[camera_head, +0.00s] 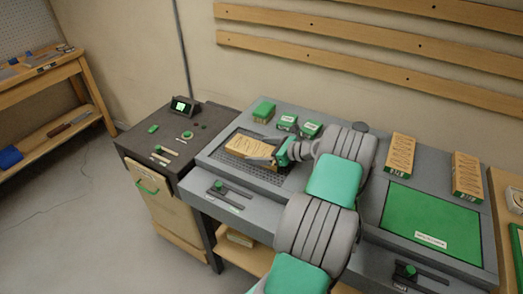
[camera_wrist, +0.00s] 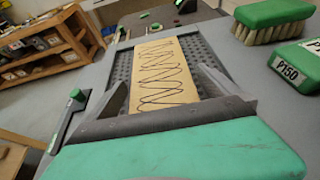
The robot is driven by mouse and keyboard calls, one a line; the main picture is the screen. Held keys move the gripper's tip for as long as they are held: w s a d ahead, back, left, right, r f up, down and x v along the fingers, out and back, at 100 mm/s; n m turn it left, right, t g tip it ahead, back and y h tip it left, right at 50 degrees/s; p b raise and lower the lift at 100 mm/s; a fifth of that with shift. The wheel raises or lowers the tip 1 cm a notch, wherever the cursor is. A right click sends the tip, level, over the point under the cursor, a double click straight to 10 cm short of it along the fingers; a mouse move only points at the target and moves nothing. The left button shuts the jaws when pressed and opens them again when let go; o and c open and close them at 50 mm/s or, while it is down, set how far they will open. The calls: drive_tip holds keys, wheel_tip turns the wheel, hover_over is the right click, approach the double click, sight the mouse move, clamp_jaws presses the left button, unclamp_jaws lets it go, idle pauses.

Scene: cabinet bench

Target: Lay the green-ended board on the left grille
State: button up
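A wooden board with scribbled dark lines (camera_head: 250,147) lies on the left grille (camera_head: 222,163), a dark mesh panel set in the grey bench. In the wrist view the board (camera_wrist: 160,70) runs away from me over the grille (camera_wrist: 208,62). My gripper (camera_head: 262,150) is at the board's right end, low over the grille. Its fingers (camera_wrist: 163,77) stand apart, one along each side of the board, with a narrow gap on the right. The board's near end is hidden by my gripper, and I see no green end on it.
A green brush (camera_head: 264,111) and green labelled blocks (camera_head: 288,122) sit just behind the grille. A dark-topped cabinet (camera_head: 165,150) stands to the left.

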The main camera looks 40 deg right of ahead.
drive_tip(key=shift+s+d+r, duration=0.1)
drive_tip(key=shift+r, duration=0.1)
drive_tip(key=b+v, duration=0.1)
drive_tip(key=v, duration=1)
drive_tip(key=shift+s+r, duration=0.2)
drive_tip(key=shift+s, duration=0.1)
drive_tip(key=w+a+r+n+g, duration=0.25)
drive_tip(key=w+a+n, duration=0.3)
drive_tip(key=a, duration=0.35)
drive_tip(key=w+a+r+n+g, duration=0.1)
drive_tip(key=w+a+n+g, duration=0.25)
drive_tip(key=a+n, duration=0.35)
drive_tip(key=s+a+r+n+g+h, duration=0.1)
drive_tip(key=a+n, duration=0.3)
drive_tip(key=a, duration=0.3)
drive_tip(key=s+a+r+n+g+h, duration=0.15)
drive_tip(key=a+n, duration=0.25)
drive_tip(key=a, duration=0.4)
drive_tip(key=s+a+n+h, duration=0.2)
drive_tip(key=s+a+n, duration=0.6)
drive_tip(key=s+n, duration=0.3)
drive_tip(key=s+f+g, duration=0.1)
drive_tip(key=s, duration=0.1)
drive_tip(key=shift+s+a+n, duration=0.3)
drive_tip(key=shift+s+n, duration=0.05)
drive_tip(key=shift+s, duration=0.05)
